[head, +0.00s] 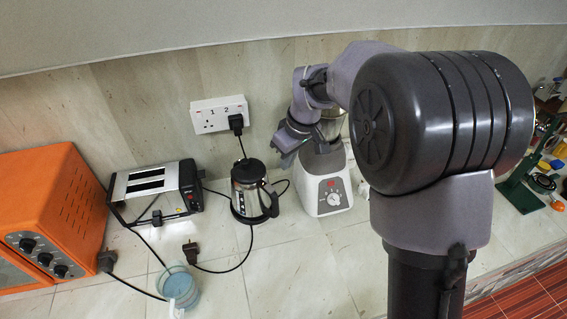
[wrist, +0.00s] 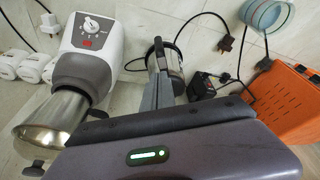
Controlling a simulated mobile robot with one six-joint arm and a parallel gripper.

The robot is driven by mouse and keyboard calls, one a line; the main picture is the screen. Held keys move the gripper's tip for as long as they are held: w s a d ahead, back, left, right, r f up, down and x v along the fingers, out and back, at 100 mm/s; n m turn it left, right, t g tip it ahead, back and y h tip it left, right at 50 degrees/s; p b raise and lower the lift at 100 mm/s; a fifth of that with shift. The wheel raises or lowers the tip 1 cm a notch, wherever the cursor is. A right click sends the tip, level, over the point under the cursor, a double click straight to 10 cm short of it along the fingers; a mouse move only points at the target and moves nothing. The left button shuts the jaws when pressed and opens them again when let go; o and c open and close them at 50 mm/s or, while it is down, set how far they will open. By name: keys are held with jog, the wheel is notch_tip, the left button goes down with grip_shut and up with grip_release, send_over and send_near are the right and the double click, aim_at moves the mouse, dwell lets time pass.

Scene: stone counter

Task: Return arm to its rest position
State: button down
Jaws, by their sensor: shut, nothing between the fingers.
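My gripper (head: 284,155) is in the head view, in front of the wall, above the counter between the kettle and the white blender base. It also shows in the wrist view (wrist: 158,78), with its fingers together and nothing between them. My arm is raised and bent, and its large dark joint fills the right of the head view. It hides part of the counter and wall behind it.
A steel kettle (head: 250,192) and a white blender (head: 326,190) stand close to my gripper. A wall socket (head: 218,114) holds a plug. The front middle counter is clear.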

dwell(0.3)
jog(key=s+d+f+m+t+b, duration=0.1)
jog(key=s+f+m+b, duration=0.2)
jog(key=s+b, duration=0.3)
jog(key=s+d+f+m+t+b, duration=0.1)
jog(key=s+m+b, duration=0.4)
jog(key=s, duration=0.8)
jog(key=s+d+f+m+t+b, duration=0.1)
jog(key=s+d+f+m+b, duration=0.2)
jog(key=s+b, duration=0.5)
notch_tip(320, 180, down, 2)
jog(key=shift+s+f+m, duration=0.1)
jog(key=shift+s+m, duration=0.5)
jog(key=shift+s, duration=0.6)
